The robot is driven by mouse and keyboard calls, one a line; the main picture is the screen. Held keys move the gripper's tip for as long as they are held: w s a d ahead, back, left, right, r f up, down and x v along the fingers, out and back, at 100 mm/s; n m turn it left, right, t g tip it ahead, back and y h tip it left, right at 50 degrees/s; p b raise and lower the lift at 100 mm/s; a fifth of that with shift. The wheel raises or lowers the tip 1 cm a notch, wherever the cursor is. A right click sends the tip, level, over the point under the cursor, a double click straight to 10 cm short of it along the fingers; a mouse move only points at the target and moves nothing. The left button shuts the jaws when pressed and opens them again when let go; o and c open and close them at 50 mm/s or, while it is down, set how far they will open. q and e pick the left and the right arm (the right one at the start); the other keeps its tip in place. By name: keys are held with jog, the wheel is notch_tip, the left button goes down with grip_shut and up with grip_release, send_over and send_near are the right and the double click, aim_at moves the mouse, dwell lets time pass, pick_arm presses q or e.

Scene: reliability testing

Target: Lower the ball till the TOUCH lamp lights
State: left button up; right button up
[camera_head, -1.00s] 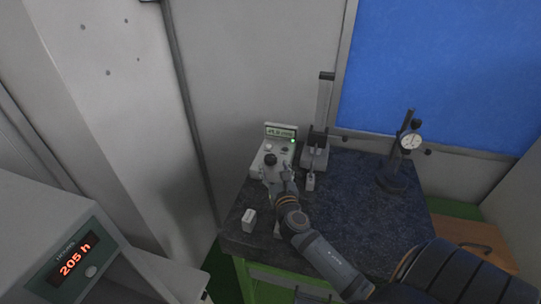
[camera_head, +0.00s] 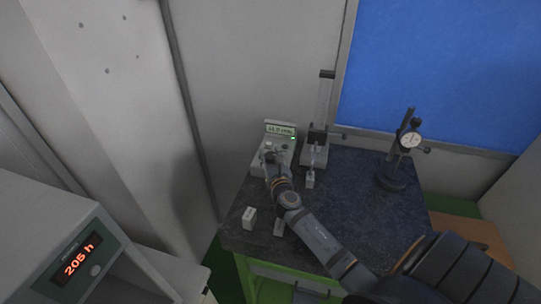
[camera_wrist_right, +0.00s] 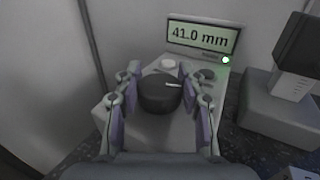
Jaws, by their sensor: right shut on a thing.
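A pale control box (camera_head: 259,169) stands at the back left of the dark bench, with a tilted display (camera_wrist_right: 202,38) reading 41.0 mm. A green lamp (camera_wrist_right: 225,60) glows beside the display; I cannot read its label. A black knob (camera_wrist_right: 160,95) with a white pointer mark is on the box top. My right gripper (camera_head: 270,156) is over the box, shut on the knob, one finger on each side in the right wrist view. A stand with a clear upright tube (camera_head: 324,100) is right of the box; I cannot make out the ball. My left gripper is out of view.
A dial gauge on a black stand (camera_head: 392,178) is at the right of the bench (camera_head: 350,205). A small pale block (camera_head: 249,217) lies near the front left. A cabinet with a red 205 h readout (camera_head: 79,260) is at lower left.

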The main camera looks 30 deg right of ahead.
jog(key=shift+c, duration=0.6)
jog(key=n+y, duration=0.2)
jog(key=y, duration=0.1)
jog(key=shift+d+t, duration=0.1)
jog(key=shift+t, duration=0.3)
jog(key=shift+f+n+y+b, duration=0.2)
jog(key=shift+n+y+b, duration=0.7)
jog(key=shift+y, duration=0.3)
jog(key=shift+r+n+y, duration=0.15)
jog(key=shift+n+y, duration=0.15)
jog(key=shift+y, duration=0.4)
